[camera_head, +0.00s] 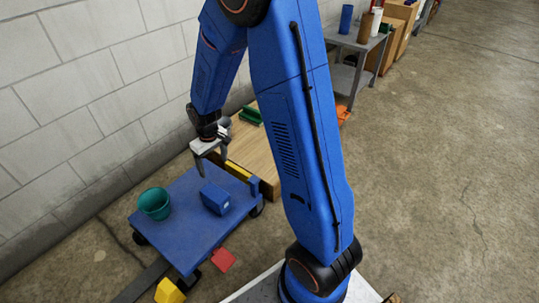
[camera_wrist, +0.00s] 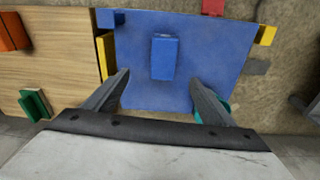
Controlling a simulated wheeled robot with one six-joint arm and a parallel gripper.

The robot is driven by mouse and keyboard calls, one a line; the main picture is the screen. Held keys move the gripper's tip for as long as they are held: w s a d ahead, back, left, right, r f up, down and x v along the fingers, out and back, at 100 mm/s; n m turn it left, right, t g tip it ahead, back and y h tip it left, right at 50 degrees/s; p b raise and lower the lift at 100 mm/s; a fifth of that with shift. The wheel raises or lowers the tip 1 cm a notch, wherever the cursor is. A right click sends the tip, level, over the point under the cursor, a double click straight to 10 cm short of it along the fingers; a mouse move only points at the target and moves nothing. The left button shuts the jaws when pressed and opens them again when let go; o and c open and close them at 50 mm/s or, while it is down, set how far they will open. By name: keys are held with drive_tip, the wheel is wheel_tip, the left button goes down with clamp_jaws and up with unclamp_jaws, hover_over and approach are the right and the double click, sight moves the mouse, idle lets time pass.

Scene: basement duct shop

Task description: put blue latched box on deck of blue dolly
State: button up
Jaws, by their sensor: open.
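The blue latched box (camera_head: 215,198) sits upright on the deck of the blue dolly (camera_head: 186,243), toward its right side in the head view. In the wrist view the box (camera_wrist: 164,57) rests on the dolly deck (camera_wrist: 218,50), beyond the fingertips. My gripper (camera_head: 212,168) is above the deck, open and empty, apart from the box. In the wrist view its two fingers (camera_wrist: 160,80) are spread wide with bare deck between them.
A teal bucket (camera_head: 155,203) stands on the dolly deck. A wooden surface (camera_head: 254,154) with a green item (camera_head: 250,115) adjoins the dolly. A yellow block (camera_head: 169,292) and a red piece (camera_head: 223,259) are near the dolly's front. A block wall (camera_head: 90,90) runs behind. Floor at right is clear.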

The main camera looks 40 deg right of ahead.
drive_tip(key=s+d+r+m+t, duration=0.2)
drive_tip(key=s+d+r+t, duration=0.15)
drive_tip(key=s+r, duration=1.85)
drive_tip(key=s+d+r, duration=0.1)
drive_tip(key=s+r, duration=0.3)
drive_tip(key=s, duration=0.4)
drive_tip(key=shift+s+d+r+m, duration=0.3)
drive_tip(key=shift+s+d+m, duration=0.05)
drive_tip(key=shift+d+m, duration=0.05)
